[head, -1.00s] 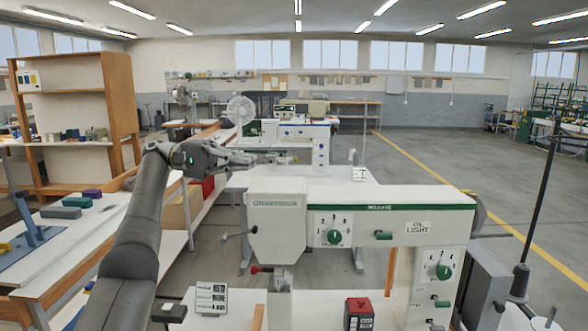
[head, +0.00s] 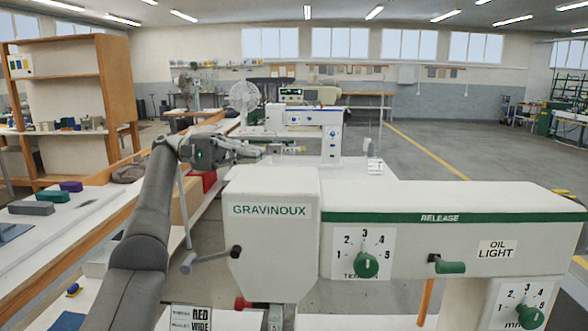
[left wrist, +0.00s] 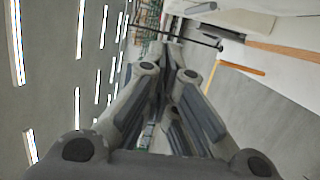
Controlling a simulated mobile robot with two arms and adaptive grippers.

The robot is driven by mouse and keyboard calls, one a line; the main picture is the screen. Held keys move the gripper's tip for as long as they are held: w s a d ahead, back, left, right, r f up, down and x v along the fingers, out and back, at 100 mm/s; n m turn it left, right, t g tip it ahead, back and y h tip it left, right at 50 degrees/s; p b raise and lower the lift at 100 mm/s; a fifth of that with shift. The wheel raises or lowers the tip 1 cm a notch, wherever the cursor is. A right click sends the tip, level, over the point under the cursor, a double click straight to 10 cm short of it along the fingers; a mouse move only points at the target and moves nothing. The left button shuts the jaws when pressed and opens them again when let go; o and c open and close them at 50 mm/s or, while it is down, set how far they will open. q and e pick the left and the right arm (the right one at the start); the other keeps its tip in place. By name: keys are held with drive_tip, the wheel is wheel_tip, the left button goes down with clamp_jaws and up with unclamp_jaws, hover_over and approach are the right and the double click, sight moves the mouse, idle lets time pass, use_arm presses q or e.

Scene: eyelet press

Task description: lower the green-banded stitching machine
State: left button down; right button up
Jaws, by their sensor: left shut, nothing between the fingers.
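The green-banded stitching machine (head: 270,240) fills the lower right of the head view. It is white, with a "GRAVINOUX" plate, a green stripe, numbered dials with green knobs and a green-handled lever (head: 449,266). A grey crank lever (head: 210,259) sticks out left of its head. The machine's lower part is cut off by the frame. My left gripper (head: 300,150) is shut and empty, held above and behind the machine's head in the picture, apart from it. In the left wrist view the shut fingers (left wrist: 170,45) point ahead. My right gripper is not in view.
A blue-banded machine (head: 305,118) stands on a table behind, with a fan (head: 244,97) at its left. A bench with coloured blocks (head: 70,187) and a wooden shelf (head: 75,70) are at the left. Open floor lies right.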

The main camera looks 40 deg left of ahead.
use_arm(q)
drive_tip(key=w+d, duration=0.1)
drive_tip(key=d, duration=1)
drive_tip(key=shift+d+r, duration=0.2)
drive_tip(key=shift+d, duration=0.15)
